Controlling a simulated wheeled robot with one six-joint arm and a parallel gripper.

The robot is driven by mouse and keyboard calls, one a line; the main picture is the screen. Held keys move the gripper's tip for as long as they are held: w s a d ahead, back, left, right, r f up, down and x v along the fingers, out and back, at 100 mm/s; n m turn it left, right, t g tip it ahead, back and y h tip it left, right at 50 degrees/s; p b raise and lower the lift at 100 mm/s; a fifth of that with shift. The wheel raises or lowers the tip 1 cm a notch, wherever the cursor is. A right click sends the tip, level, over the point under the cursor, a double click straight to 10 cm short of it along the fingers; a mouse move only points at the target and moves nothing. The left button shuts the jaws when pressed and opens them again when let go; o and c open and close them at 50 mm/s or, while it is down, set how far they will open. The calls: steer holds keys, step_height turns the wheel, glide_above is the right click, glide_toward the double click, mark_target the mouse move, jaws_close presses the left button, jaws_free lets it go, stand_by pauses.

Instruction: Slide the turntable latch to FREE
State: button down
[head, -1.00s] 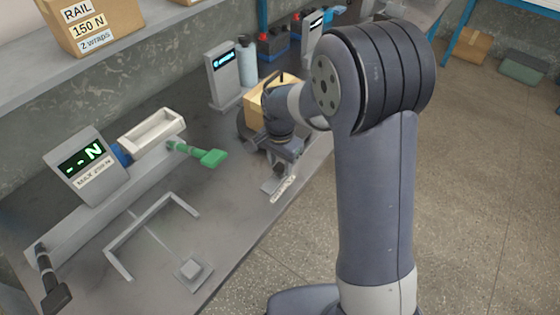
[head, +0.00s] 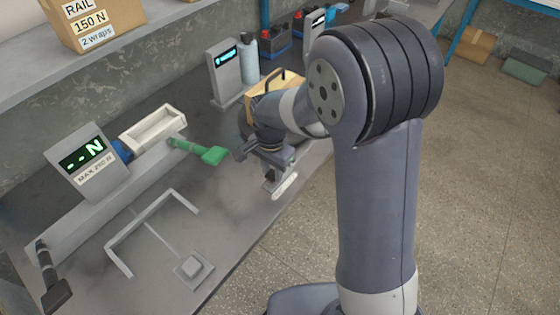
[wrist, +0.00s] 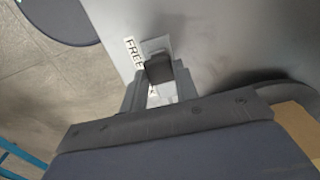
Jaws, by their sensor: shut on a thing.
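The latch has a dark block-like knob (wrist: 158,68) on a pale plate beside a white label reading FREE (wrist: 134,52) in the wrist view. My gripper (wrist: 155,88) is shut on the knob, with its grey fingers on either side. In the head view my gripper (head: 274,176) is low at the bench's front edge, and the pale label plate (head: 285,187) shows beside it. The dark turntable (wrist: 262,90) shows as a curved rim right of the gripper. The rest of the latch's track and its other label are mostly hidden by my gripper.
A cardboard box (head: 262,95) stands behind my wrist at the turntable. A grey display post (head: 224,75) and a bottle (head: 249,60) stand beyond it. A green-handled lever (head: 205,153) and a fixture with a screen (head: 86,160) are to the left. Bare bench lies between.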

mark_target(270, 176)
steer(key=shift+s+a, duration=0.3)
steer(key=shift+s, duration=0.05)
steer(key=c, duration=1.1)
jaws_free()
step_height(270, 176, up, 11)
steer(key=shift+f, duration=0.1)
step_height(270, 176, down, 10)
steer(key=shift+d+f, duration=0.1)
steer(key=shift+f, duration=0.1)
steer(key=w+d, duration=0.2)
steer(key=shift+w+f, duration=0.2)
steer(key=shift+w, duration=0.2)
steer(key=shift+w+d, duration=0.45)
steer(key=shift+w, duration=0.05)
